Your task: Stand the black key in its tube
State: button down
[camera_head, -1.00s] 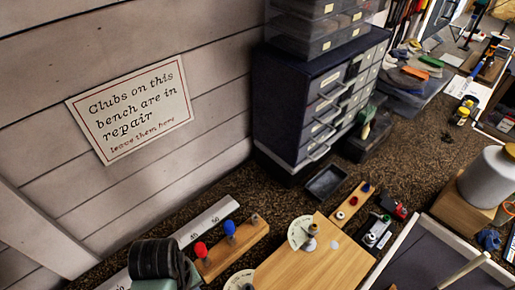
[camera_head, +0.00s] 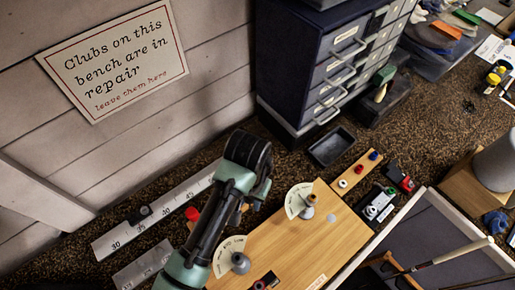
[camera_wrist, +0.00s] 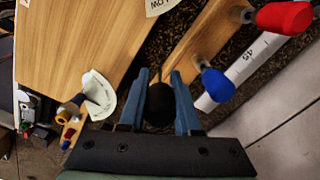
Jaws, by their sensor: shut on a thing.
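My gripper (camera_wrist: 160,88) is shut on the black key, whose round black head (camera_wrist: 160,106) sits between the blue fingers in the wrist view. A thin dark shaft (camera_wrist: 158,76) shows beyond the head. The wooden rack (camera_wrist: 205,38) lies beneath, with a red key (camera_wrist: 285,17) and a blue key (camera_wrist: 217,84) standing in grey tubes. The end of the rack nearest the gripper is hidden by key and fingers, so I cannot tell whether the shaft is in a tube. In the head view the red key (camera_head: 192,213) shows beside my arm, which covers most of the rack.
A wooden board (camera_head: 290,235) with paper dials and grey posts (camera_head: 308,199) lies right of my arm. A white ruler (camera_head: 150,212) lies behind along the wall. A black tray (camera_head: 331,147) and a drawer cabinet (camera_head: 325,70) stand further back.

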jog(key=w+r+m+p, duration=0.5)
jog(key=w+r+m, duration=0.2)
jog(key=m, duration=1.3)
jog(key=shift+w+d+r+m+p, duration=0.2)
jog(key=shift+d+m+p, duration=0.1)
jog(key=shift+d+p, duration=0.1)
jog(key=shift+a, duration=0.1)
jog(key=shift+f+b, duration=2)
jog(key=shift+f, duration=1)
jog(key=shift+f+b, duration=1.25)
jog(key=shift+f, duration=1)
jog(key=c, duration=0.5)
grip_release()
jog(key=shift+r, duration=0.1)
